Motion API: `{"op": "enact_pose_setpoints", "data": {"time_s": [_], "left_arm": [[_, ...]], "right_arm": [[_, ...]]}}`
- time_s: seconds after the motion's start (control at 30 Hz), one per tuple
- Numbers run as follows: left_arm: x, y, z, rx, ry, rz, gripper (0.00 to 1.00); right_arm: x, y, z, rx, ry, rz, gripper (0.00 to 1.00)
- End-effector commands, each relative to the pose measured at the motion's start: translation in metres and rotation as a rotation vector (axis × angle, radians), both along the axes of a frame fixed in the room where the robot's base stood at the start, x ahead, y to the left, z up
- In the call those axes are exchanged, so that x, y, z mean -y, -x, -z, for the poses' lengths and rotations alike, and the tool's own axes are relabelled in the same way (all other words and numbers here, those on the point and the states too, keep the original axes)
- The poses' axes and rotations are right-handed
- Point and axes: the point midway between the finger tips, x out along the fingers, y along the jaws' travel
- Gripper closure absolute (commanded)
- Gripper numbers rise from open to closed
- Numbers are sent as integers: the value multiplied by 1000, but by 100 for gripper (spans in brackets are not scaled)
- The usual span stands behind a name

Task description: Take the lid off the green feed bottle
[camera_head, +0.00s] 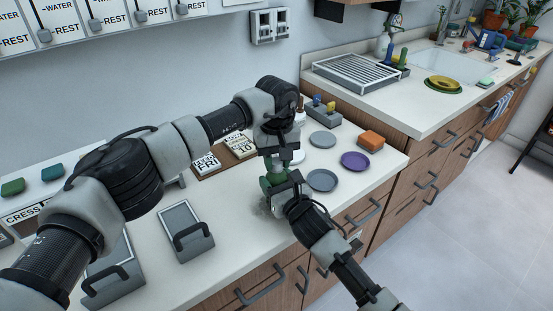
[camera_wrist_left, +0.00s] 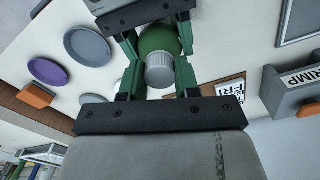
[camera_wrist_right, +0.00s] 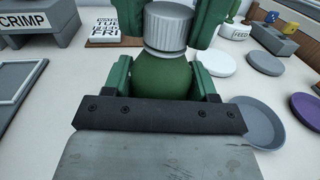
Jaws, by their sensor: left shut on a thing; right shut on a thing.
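The green feed bottle (camera_wrist_right: 163,75) stands upright on the counter, with a ribbed grey lid (camera_wrist_right: 168,27) on its neck. In the left wrist view the lid (camera_wrist_left: 160,71) and part of the green body (camera_wrist_left: 157,38) show. My left gripper (camera_head: 273,165) comes down from above, its green fingers shut on the lid. My right gripper (camera_head: 277,183) comes in from the front, low, its fingers shut on the body. In the head view the two grippers hide most of the bottle. The lid sits on the bottle with no visible gap.
Grey plates (camera_head: 322,180) and a purple plate (camera_head: 355,161) lie right of the bottle, with an orange block (camera_head: 371,140) beyond. Calendar blocks (camera_head: 240,145) stand on a board behind. A handled grey tray (camera_head: 186,231) lies left. The counter's front edge is close to my right gripper.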

Motion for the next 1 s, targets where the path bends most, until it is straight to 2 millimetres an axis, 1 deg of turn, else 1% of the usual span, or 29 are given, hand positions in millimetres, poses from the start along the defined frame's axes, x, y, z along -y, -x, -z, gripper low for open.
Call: {"op": "enact_pose_setpoints", "data": {"time_s": [0.07,0.17,1.0], "left_arm": [[-1,0,0,1,-1,-82,97],[-1,0,-1,2,-2,-257,97],[0,2,-1,5,-4,-1945,97]], "right_arm": [[1,0,1,-3,-1,1,100],[1,0,1,-3,-1,2,100],[1,-1,1,-4,0,3,100]]}}
